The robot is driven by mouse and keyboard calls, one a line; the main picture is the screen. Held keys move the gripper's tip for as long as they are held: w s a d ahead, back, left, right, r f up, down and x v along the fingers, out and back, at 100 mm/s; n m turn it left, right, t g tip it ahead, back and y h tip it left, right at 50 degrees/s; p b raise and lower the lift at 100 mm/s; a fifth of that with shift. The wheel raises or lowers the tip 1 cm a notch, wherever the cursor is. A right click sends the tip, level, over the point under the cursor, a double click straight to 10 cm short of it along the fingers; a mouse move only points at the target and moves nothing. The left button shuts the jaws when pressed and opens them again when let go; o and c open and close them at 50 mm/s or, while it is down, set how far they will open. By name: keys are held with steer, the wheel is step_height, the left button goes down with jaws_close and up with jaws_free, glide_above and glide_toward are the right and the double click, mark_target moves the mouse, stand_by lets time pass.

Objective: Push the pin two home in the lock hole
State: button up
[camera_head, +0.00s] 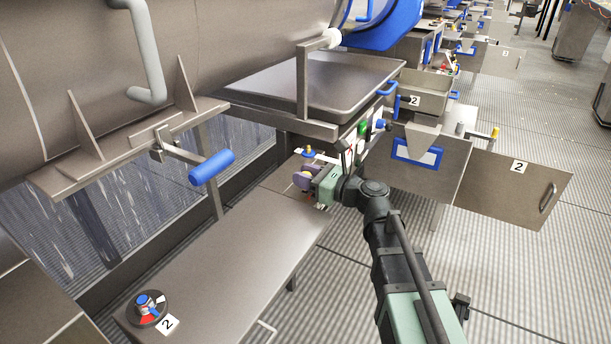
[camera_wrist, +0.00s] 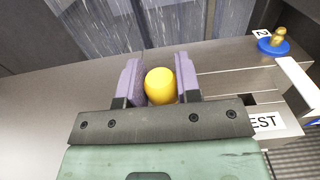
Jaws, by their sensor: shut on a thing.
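My gripper (camera_wrist: 160,85) has its two purple finger pads closed on a rounded yellow knob (camera_wrist: 160,86), which I take to be the head of pin two. In the head view my gripper (camera_head: 307,180) is over the far end of the steel bench. The pin's shaft and the lock hole are hidden below the knob and fingers, so I cannot tell how deep the pin sits. A blue disc with a brass peg (camera_wrist: 273,46) stands to the right, beside a "2" label; it also shows in the head view (camera_head: 309,153).
A label reading "EST" (camera_wrist: 266,122) and a dark slot lie right of my gripper. The steel bench (camera_head: 235,240) is mostly clear, with a round red-and-blue knob (camera_head: 148,308) at its near end. A blue-handled lever (camera_head: 212,167) juts out above it.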

steer(key=shift+f+b, duration=0.4)
steer(key=shift+f, duration=0.1)
steer(key=o, duration=1)
steer(key=shift+d, duration=0.1)
steer(key=v, duration=1)
steer(key=shift+s+d, duration=0.15)
steer(key=shift+d, duration=0.2)
steer(key=shift+r, duration=0.15)
